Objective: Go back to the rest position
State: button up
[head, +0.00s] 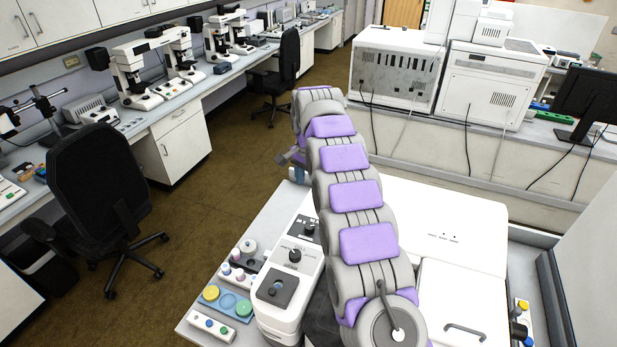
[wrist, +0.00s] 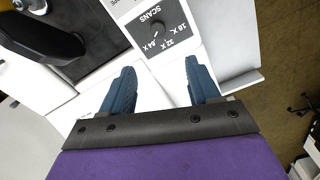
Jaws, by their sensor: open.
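My gripper (wrist: 160,88) shows in the wrist view with its two blue fingers spread apart and nothing between them. It is above a white instrument panel (wrist: 150,75). A black SCANS knob (wrist: 157,29) with scan-number markings lies just beyond the fingertips, apart from them.
A control panel with black knobs (head: 295,256) and a rack of coloured caps (head: 228,303) stand left of my arm. A black chair (head: 98,185) and a bench with microscopes (head: 150,75) are at the left. Brown floor (head: 215,200) is clear between. A monitor (head: 588,98) stands at right.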

jog(key=s+d+r+n+b, duration=0.2)
jog(key=s+d+b, duration=0.15)
jog(key=s, duration=0.65)
jog(key=s+d+r+n+b, duration=0.25)
jog(key=s+d, duration=0.25)
jog(key=s, duration=0.6)
jog(key=s+d+f+n+b, duration=0.1)
jog(key=s+f, duration=0.2)
jog(key=s, duration=0.7)
jog(key=s+d+f+n+g+b, duration=0.1)
jog(key=s+f, duration=0.3)
jog(key=s, duration=0.6)
jog(key=s+d+f+n+b, duration=0.2)
jog(key=s+d+f, duration=0.1)
jog(key=s, duration=0.8)
jog(key=shift+d+f+g, duration=0.2)
jog(key=shift+f+g, duration=0.05)
jog(key=shift+g, duration=0.15)
